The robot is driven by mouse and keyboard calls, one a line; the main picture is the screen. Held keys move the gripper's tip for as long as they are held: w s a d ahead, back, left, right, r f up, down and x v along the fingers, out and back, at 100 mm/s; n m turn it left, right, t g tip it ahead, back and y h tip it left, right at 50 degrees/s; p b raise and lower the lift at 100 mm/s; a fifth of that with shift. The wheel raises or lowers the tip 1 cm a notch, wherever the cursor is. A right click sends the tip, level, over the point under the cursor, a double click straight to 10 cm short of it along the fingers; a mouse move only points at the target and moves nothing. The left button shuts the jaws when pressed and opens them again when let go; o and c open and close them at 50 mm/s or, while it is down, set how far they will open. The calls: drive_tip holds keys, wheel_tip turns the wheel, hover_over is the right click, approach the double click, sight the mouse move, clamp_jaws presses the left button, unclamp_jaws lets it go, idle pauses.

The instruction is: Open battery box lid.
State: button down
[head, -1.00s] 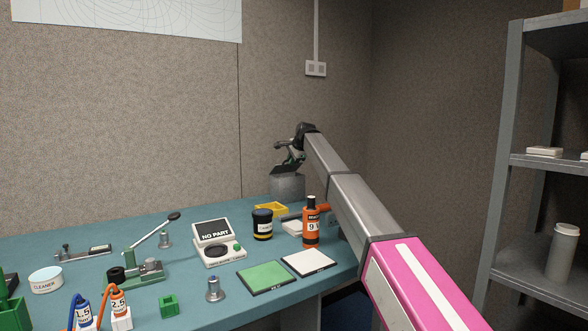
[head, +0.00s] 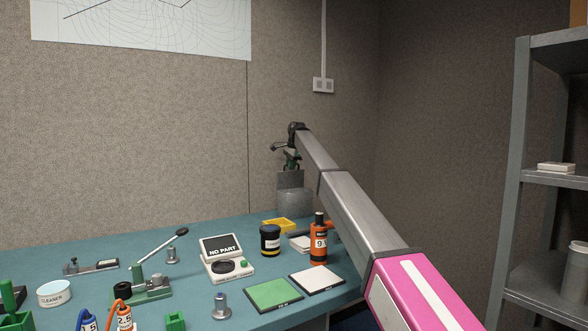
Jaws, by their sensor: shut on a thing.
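The battery box appears to be the grey metal box (head: 295,203) at the back right of the bench. Its grey lid (head: 290,179) stands raised, close to upright, above the box. My gripper (head: 291,163) is over the lid's upper edge and is shut on it, with a small green part showing between the wrist and the lid. The fingertips are small and partly hidden, so the exact grip point is hard to see. The inside of the box is hidden.
A yellow tray (head: 278,226), a dark jar (head: 270,240) and an orange bottle (head: 318,244) stand in front of the box. A "NO PART" device (head: 222,256) and green (head: 273,294) and white (head: 317,279) mats lie nearer. The wall is close behind.

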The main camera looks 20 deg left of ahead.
drive_tip(key=shift+w+a, duration=1)
drive_tip(key=shift+a, duration=0.25)
drive_tip(key=c, duration=1.2)
unclamp_jaws()
drive_tip(key=shift+c, duration=0.2)
drive_tip(key=v, duration=1)
drive_tip(key=shift+d+r, duration=0.1)
drive_tip(key=shift+r, duration=0.3)
drive_tip(key=shift+s+f, duration=0.1)
